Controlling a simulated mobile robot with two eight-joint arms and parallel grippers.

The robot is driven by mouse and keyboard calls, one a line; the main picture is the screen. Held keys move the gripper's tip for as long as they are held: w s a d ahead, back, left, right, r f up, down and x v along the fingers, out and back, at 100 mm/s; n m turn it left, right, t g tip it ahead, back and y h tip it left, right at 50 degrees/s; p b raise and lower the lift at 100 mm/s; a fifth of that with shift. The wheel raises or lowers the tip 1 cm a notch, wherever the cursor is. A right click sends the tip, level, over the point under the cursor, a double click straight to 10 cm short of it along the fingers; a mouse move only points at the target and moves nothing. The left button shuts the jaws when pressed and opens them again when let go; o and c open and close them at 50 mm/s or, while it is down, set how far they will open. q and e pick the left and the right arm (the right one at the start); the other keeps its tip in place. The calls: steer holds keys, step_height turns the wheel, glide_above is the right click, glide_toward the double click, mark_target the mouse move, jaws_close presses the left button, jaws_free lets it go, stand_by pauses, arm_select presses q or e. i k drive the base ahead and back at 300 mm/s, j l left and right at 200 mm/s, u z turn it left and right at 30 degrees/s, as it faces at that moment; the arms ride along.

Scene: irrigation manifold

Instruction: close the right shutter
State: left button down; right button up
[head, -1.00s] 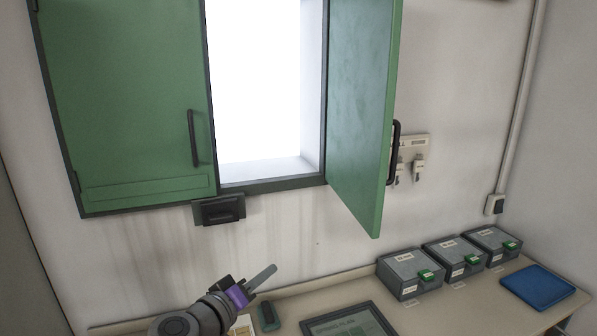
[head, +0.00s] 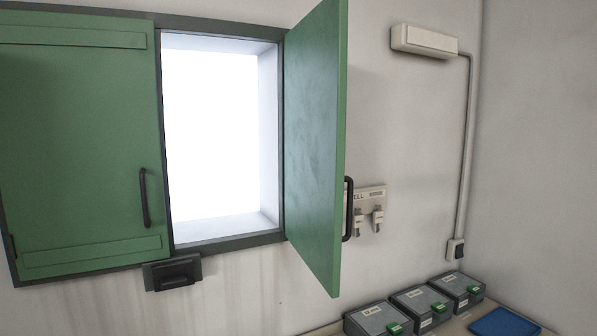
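The right shutter (head: 312,150) is a green panel. It stands swung out from the window frame, hinged at its left edge, with a dark handle (head: 348,208) on its outer face at the right. The window opening (head: 210,135) beside it is bright and uncovered. The left shutter (head: 80,150) is green and lies flat against the frame, with its own dark handle (head: 144,198). Neither of my grippers shows in the head view now.
A dark latch block (head: 172,273) sits below the window. Grey boxes with green clasps (head: 420,305) and a blue tray (head: 503,322) stand on the bench at lower right. A wall panel with hooks (head: 367,208) is behind the shutter's handle. A white lamp box (head: 424,41) is at upper right.

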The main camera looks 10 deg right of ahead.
mark_target(316, 47)
steer(key=i+l+u, duration=0.2)
steer(key=l, duration=0.4)
steer(key=l+u, duration=0.2)
steer(key=l, duration=0.35)
steer(key=i+l+u, duration=0.2)
steer(key=l, duration=0.45)
steer(key=k, duration=0.1)
